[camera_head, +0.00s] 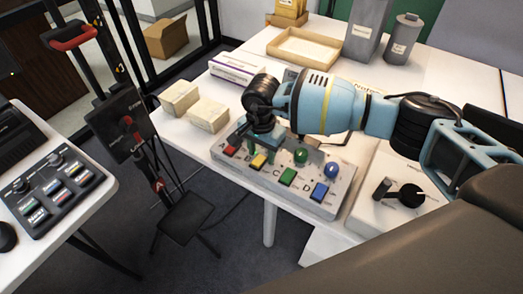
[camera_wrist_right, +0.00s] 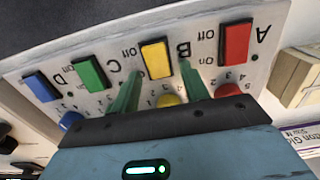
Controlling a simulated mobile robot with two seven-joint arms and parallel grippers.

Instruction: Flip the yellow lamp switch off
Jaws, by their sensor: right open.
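The yellow lamp switch (camera_head: 258,161) is on the front row of a grey switch box, between the red switch (camera_head: 231,147) and the green switch (camera_head: 287,176). My right gripper (camera_head: 262,148) points down over the box. In the wrist view its open fingers (camera_wrist_right: 160,78) flank the lower end of the yellow switch. I cannot tell whether they touch it or which way it is tilted. My left gripper is out of view.
A wooden tray (camera_head: 304,48) lies behind.

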